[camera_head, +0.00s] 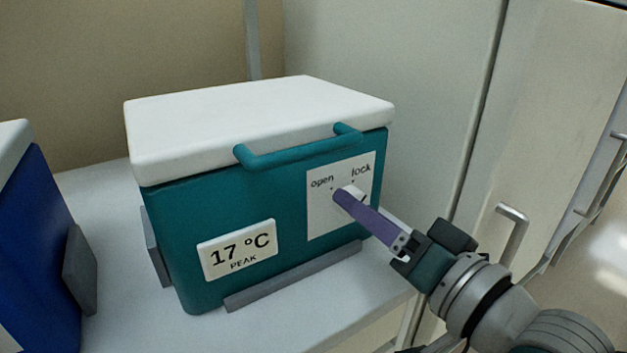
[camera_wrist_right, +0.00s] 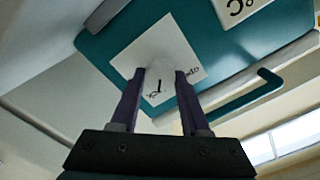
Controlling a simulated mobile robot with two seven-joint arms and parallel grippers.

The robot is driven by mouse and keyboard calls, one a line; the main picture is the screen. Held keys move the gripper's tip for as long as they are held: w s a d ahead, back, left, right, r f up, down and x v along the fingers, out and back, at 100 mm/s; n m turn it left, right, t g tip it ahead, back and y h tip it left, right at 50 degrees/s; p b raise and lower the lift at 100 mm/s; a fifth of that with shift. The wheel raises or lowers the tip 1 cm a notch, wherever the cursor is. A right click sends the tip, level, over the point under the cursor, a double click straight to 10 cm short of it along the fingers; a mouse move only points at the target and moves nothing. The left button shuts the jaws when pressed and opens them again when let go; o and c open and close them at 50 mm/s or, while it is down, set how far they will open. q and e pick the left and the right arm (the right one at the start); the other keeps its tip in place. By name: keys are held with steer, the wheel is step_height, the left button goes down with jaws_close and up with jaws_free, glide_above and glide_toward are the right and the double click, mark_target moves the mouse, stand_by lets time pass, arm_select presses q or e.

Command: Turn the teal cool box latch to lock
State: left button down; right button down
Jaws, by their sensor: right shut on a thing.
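The teal cool box (camera_head: 290,180) with a white lid stands on a pale surface in the head view. On its front is a white plate (camera_head: 325,222) marked "open" and "lock". The small white latch (camera_head: 355,190) sits on this plate, mostly hidden behind my right gripper's purple fingers. My right gripper (camera_head: 343,195) reaches in from the right and is shut on the latch. In the right wrist view the fingers (camera_wrist_right: 160,76) stand either side of the pale latch, against the plate (camera_wrist_right: 128,62). Which word the latch points at is unclear. My left gripper is not in view.
A teal handle (camera_head: 295,150) juts out above the plate. Grey rails (camera_head: 295,276) edge the box. A blue box (camera_head: 38,250) stands at the left. A pale wall panel (camera_head: 430,90) rises at the right.

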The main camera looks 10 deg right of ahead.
steer(key=shift+f+m, duration=0.1)
steer(key=shift+m, duration=0.4)
steer(key=shift+c, duration=1.9)
jaws_free()
steer(key=shift+s, duration=0.1)
steer(key=shift+s+d, duration=0.1)
steer(key=shift+s, duration=0.15)
steer(key=v, duration=0.9)
steer(key=shift+p, duration=0.45)
steer(key=shift+s, duration=0.1)
